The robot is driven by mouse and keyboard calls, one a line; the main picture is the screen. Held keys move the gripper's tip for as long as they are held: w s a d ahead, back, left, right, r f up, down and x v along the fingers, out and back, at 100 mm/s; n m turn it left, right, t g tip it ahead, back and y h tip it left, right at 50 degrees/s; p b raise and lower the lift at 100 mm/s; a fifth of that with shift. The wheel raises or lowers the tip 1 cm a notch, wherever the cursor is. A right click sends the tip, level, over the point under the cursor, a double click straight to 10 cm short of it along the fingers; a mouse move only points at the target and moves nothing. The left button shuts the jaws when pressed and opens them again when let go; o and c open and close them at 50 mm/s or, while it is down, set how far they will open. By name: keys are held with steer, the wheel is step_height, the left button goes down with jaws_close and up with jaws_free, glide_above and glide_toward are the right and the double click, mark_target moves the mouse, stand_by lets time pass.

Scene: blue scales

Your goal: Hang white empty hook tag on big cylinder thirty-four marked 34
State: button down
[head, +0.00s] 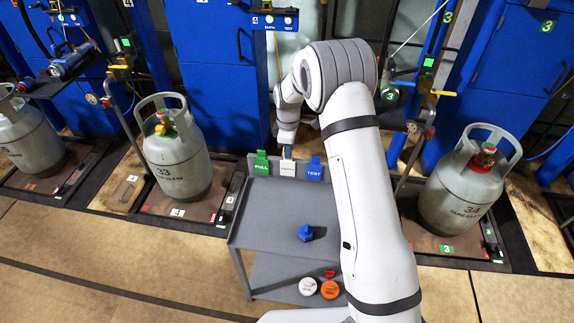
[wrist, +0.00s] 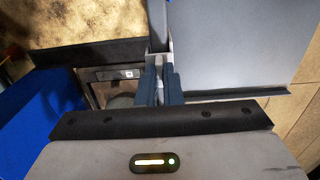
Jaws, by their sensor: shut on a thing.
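The white empty tag (head: 288,169) is at the back edge of the grey cart, between a green FULL tag (head: 261,164) and a blue TEST tag (head: 314,170). My gripper (head: 287,152) is right above the white tag and shut on its top. In the wrist view, the jaws (wrist: 159,82) close on a thin pale piece; the tag's face is not readable there. The big grey cylinder marked 34 (head: 460,195) stands upright on the right, with a collar handle and a red-topped valve (head: 486,150). My arm stands between the cart and this cylinder.
The grey cart (head: 268,235) holds a blue part (head: 305,232) on top, with white (head: 307,286) and orange (head: 330,290) round caps below. Cylinder 33 (head: 178,165) stands left of it. Blue cabinets (head: 212,100) and scale posts line the back.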

steer(key=shift+s+r+p, duration=0.1)
steer(key=shift+r+p, duration=0.85)
steer(key=shift+r, duration=0.9)
